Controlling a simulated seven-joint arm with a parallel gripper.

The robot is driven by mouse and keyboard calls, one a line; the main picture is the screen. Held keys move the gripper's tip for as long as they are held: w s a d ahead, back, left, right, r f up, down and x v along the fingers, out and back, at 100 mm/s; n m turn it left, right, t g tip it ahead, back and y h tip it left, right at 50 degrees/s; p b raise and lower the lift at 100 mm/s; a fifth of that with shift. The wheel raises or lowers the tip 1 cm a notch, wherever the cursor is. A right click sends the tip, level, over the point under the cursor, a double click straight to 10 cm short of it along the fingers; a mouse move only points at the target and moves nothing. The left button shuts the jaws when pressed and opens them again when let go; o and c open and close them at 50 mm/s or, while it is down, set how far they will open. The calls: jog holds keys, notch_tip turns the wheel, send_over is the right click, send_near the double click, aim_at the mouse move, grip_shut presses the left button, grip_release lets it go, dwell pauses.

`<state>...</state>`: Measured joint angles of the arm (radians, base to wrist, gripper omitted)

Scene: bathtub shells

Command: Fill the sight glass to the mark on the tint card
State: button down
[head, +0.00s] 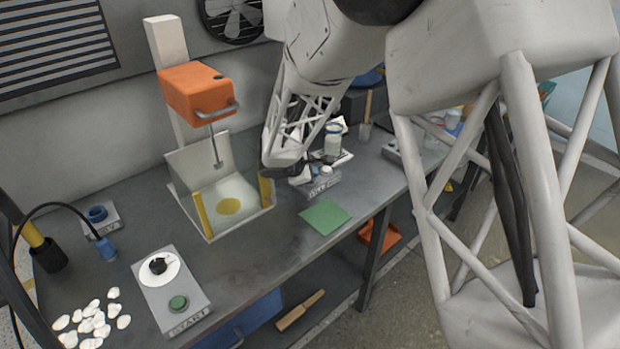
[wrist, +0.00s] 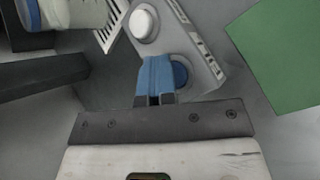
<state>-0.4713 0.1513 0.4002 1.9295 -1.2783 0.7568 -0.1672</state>
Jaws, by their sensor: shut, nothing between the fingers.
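A clear jar (head: 333,140) with pale contents, likely the sight glass, stands behind a grey button box (head: 322,185). Its pale base with a blue band (wrist: 50,14) shows at the wrist view's top left. A white card (head: 346,157) lies by the jar; its dark stripes (wrist: 112,24) show in the wrist view, and it may be the tint card. The box has a white button (wrist: 144,22) and a blue button (wrist: 181,76). My gripper (wrist: 155,62) is shut and empty, its blue fingertips over the box, partly hiding the blue button. I cannot tell whether they touch.
A green sheet (head: 325,216) lies right of the box. An open tray (head: 208,238) with a yellow disc stands left, under an orange press head (head: 197,90). A START box (head: 172,290) and white shells (head: 92,325) are nearer. Bare bench lies between.

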jog(key=shift+s+a+f, duration=0.2)
jog(key=shift+s+f, duration=0.1)
jog(key=shift+f, duration=0.25)
jog(key=shift+w+a+r, duration=0.15)
jog(key=shift+r, duration=0.5)
jog(key=shift+w+a+r, duration=0.1)
jog(key=shift+w+r, duration=0.05)
jog(key=shift+r, duration=0.5)
jog(key=shift+d+r, duration=0.1)
jog(key=shift+r, duration=0.7)
jog(key=shift+d+r, duration=0.15)
jog(key=shift+r, duration=1.5)
jog(key=shift+r, duration=0.1)
dwell(1.2)
notch_tip(320, 180, up, 4)
jog(key=shift+d, duration=0.1)
